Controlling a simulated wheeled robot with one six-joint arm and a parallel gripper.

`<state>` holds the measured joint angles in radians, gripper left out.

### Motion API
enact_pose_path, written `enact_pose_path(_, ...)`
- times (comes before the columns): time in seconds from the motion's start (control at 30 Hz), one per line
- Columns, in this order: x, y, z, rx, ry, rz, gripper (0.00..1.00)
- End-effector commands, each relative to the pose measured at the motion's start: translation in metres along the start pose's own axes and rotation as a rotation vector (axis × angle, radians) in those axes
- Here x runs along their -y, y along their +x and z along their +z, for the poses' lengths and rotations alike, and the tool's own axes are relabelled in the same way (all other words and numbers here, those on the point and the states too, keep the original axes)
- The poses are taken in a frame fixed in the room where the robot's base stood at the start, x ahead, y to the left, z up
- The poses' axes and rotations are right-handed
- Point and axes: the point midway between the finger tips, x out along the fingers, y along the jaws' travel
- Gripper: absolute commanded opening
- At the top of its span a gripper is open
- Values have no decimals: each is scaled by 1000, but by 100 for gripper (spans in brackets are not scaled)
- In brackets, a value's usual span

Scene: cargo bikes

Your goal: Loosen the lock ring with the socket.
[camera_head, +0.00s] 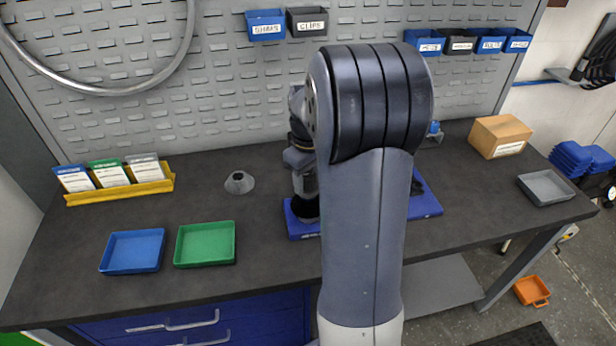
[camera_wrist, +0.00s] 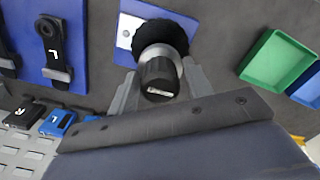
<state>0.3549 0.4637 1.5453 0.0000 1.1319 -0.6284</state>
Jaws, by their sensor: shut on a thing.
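My gripper (camera_wrist: 160,85) is shut on the socket (camera_wrist: 159,76), a short cylinder with a dark top and a silver lower part. The socket stands over the middle of a black toothed disc (camera_wrist: 186,32) on a blue mat (camera_wrist: 124,40). The lock ring is hidden under the socket, and I cannot tell whether the socket is fully seated on it. In the head view my gripper (camera_head: 304,178) points down at the black disc (camera_head: 306,208) on the blue mat (camera_head: 428,204), partly hidden by my arm.
A green tray (camera_head: 205,244) and a blue tray (camera_head: 133,251) lie left on the dark bench. A grey cone-like piece (camera_head: 239,182) stands left of the mat. A cardboard box (camera_head: 499,136) and grey tray (camera_head: 546,187) are at right.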

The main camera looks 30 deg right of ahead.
Motion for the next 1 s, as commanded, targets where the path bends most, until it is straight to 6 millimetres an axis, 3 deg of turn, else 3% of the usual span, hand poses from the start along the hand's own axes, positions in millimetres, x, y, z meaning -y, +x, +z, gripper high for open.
enact_pose_path(1.0, 0, 10, 0, 0, 0, 0, 23)
